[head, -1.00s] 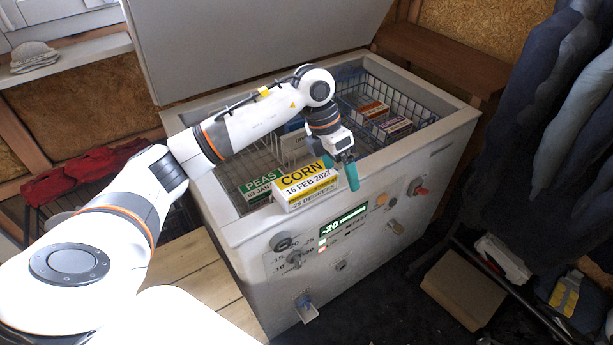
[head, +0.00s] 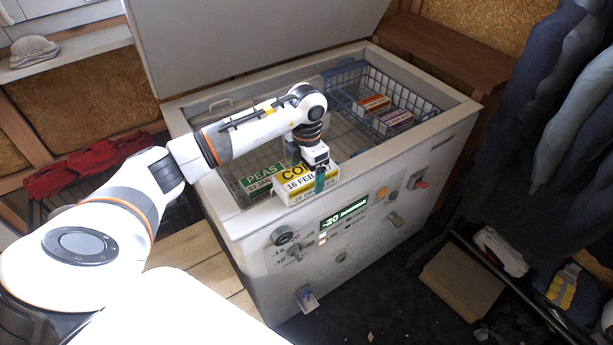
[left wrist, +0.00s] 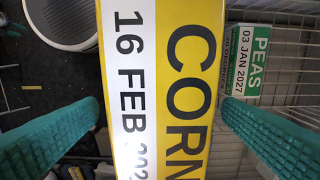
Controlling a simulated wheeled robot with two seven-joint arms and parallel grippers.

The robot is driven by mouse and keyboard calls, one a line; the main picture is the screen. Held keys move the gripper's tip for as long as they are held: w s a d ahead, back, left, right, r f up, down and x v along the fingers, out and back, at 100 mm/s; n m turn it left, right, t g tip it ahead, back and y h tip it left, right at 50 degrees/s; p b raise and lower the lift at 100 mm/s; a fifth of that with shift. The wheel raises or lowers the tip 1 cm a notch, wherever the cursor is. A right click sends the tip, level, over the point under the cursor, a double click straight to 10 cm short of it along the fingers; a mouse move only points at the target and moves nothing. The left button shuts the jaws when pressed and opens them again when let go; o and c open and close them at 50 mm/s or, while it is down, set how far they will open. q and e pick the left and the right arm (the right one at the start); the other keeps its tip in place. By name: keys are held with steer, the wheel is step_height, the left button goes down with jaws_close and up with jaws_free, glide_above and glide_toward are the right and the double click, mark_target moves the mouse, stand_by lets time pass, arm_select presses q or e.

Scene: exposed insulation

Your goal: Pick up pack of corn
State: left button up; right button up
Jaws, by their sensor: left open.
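The pack of corn (head: 296,188) is a yellow and white box marked "CORN 16 FEB 2027". It rests at the front rim of the open chest freezer. My left gripper (head: 319,180) is open at the right part of the pack and hides some of its lettering. In the left wrist view the pack (left wrist: 165,90) lies between the two green fingers of my left gripper (left wrist: 160,115), with a gap visible on the left side. The right finger is close to the pack's edge; contact cannot be told. My right gripper is not in view.
A green and white peas pack (head: 262,176) stands left of the corn, inside the freezer (head: 440,140). A wire basket (head: 425,100) at the right holds several boxes. The raised lid (head: 250,45) is behind. Dark clothes (head: 560,130) hang at the right.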

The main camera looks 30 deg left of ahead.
arm_select(q)
step_height(320, 180, down, 2)
steer(key=shift+f, duration=0.15)
steer(key=shift+w, duration=0.1)
steer(key=c, duration=1.4)
